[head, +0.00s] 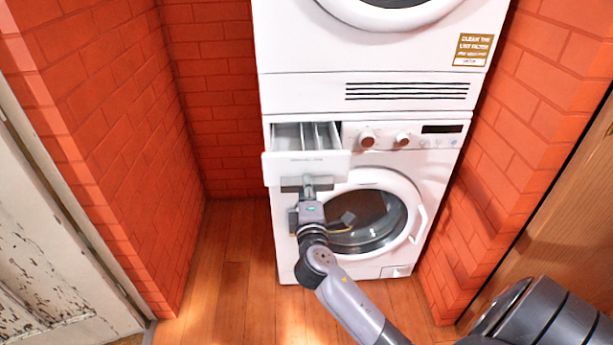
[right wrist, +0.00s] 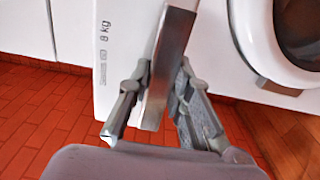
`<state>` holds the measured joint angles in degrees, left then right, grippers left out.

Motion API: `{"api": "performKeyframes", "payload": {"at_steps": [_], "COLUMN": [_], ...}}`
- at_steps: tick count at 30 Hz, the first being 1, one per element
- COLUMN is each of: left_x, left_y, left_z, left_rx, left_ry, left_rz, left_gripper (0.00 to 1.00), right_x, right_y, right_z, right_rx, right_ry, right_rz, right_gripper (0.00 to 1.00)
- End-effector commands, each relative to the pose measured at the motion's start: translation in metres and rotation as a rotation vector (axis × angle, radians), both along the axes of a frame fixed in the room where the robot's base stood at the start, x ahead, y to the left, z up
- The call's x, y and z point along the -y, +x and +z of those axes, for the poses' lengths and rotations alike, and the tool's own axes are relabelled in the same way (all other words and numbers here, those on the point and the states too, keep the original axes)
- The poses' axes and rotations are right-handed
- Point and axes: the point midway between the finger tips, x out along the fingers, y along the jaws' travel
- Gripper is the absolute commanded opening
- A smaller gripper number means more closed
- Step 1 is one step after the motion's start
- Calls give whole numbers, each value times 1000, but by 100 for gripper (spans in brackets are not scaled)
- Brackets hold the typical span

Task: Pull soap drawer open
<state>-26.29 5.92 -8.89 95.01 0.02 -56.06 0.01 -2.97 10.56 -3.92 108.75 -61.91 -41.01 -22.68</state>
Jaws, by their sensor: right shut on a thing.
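The white soap drawer (head: 330,170) sticks out of the upper left of the lower washing machine (head: 436,170). It is open, and its grey inner compartments show from above in the head view. My right gripper (head: 306,186) is at the lower edge of the drawer front. In the right wrist view, its two fingers (right wrist: 163,80) stand on either side of a grey metallic handle (right wrist: 170,60) and are shut on it. The white drawer front beside it (right wrist: 115,50) carries the print "8 kg". My left gripper is not in view.
The round glass door (head: 365,220) of the machine is shut below the drawer, behind my right arm. A second white machine (head: 300,45) is stacked above. Red brick walls (head: 120,130) stand close on both sides. The wooden floor (head: 235,265) at front left is clear.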

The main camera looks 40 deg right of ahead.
Motion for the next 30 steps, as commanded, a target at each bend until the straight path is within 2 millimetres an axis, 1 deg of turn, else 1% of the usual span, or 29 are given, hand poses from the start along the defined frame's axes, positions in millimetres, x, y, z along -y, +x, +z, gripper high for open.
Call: {"api": "performKeyframes", "payload": {"at_steps": [1,6,10,19,20,27,30], "left_x": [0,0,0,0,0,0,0], "left_y": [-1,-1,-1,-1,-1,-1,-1], "left_z": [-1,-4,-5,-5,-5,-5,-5], "left_rx": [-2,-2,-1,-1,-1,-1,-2], "left_ry": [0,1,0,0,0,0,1], "left_rz": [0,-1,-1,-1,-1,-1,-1], "left_gripper": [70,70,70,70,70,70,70], "right_x": [-5,-14,-17,-17,-17,-16,-16], "right_y": [-9,-23,-27,-27,-27,-27,-27], "right_z": [-7,-7,-7,-8,-8,-5,-4], "right_rx": [-13,-14,-13,-14,-14,-9,-7], "right_ry": [9,8,8,8,8,4,4], "right_rz": [-1,-1,-1,-1,-1,-1,-1], "right_gripper": [0,0,0,0,21,37,37]}}
